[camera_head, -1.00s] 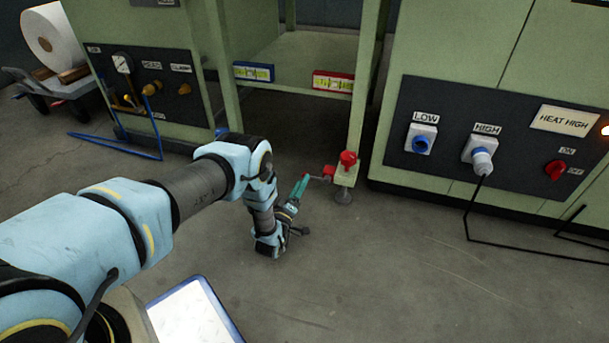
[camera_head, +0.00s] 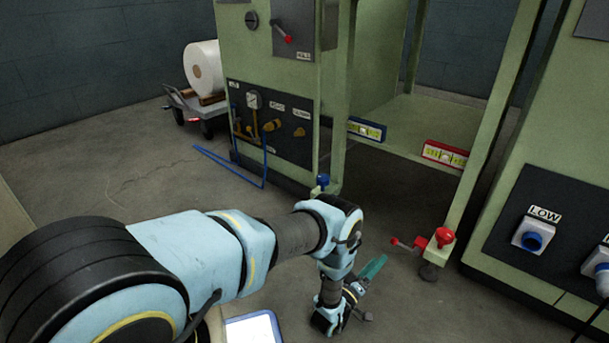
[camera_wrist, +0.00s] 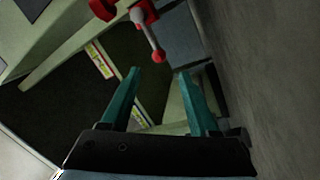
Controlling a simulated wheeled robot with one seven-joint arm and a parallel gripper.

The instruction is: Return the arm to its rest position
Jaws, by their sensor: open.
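My arm (camera_head: 298,232) reaches out to the right from the lower left in the head view, its wrist bent down. My gripper (camera_head: 376,266) has teal fingers and points toward the machine's front leg. In the wrist view the two fingers of my gripper (camera_wrist: 160,85) stand apart with nothing between them. A red handle with a grey lever (camera_head: 420,243) is on the foot of the green frame, to the right of the fingers and apart from them. The same red-ended lever (camera_wrist: 150,32) shows beyond the fingertips in the wrist view.
A green machine frame (camera_head: 462,215) carries a blue-framed level (camera_head: 367,129) and a red-framed level (camera_head: 445,154). A cabinet with a LOW socket (camera_head: 533,234) stands at the right. A cart with a white roll (camera_head: 203,70) is at the back left. Open floor (camera_head: 130,170) lies left of the machine.

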